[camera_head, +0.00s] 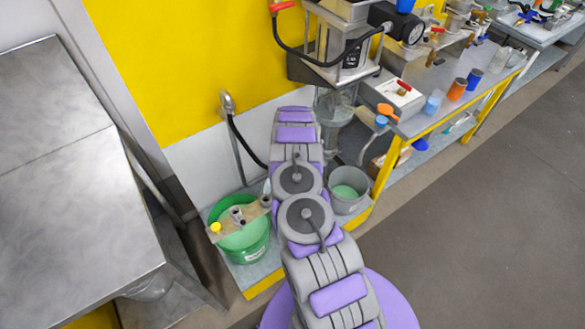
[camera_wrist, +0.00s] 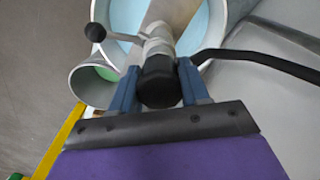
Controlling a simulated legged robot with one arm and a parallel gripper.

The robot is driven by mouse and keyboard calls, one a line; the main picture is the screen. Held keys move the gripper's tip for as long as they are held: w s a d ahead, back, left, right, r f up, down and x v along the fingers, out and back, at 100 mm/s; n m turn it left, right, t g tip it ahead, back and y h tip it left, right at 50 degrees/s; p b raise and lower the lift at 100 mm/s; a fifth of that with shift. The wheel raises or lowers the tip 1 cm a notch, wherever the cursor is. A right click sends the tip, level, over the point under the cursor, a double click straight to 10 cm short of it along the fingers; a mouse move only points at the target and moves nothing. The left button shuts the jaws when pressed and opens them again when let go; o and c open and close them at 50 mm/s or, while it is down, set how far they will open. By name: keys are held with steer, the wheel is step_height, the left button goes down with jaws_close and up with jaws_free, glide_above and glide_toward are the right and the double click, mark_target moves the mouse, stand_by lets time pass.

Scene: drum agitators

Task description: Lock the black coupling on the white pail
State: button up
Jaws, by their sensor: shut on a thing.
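In the wrist view, my gripper (camera_wrist: 158,88) has its two blue fingers on either side of the black coupling (camera_wrist: 158,78), shut on it. The coupling sits at the end of a pale grey fitting with a lever that ends in a dark ball knob (camera_wrist: 95,32). Behind it is the pale rim of the white pail (camera_wrist: 208,45), with light blue contents and a brownish board across it. I cannot tell whether the coupling is locked. In the head view, my arm hides the gripper, the coupling and this pail.
A green pail (camera_head: 250,254) with a board and fittings stands left of my arm. A grey pail (camera_head: 348,204) with green contents stands right. A black hose (camera_head: 240,137) hangs at the wall; a dark hose (camera_wrist: 260,61) passes right of my gripper. A metal table (camera_head: 70,200) is left.

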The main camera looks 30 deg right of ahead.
steer(key=shift+f, duration=0.25)
stand_by(0.4)
steer(key=o, duration=1.4)
steer(key=shift+c, duration=0.2)
steer(key=shift+c, duration=0.3)
steer(key=shift+r+p, duration=2.75)
steer(key=shift+r, duration=2.2)
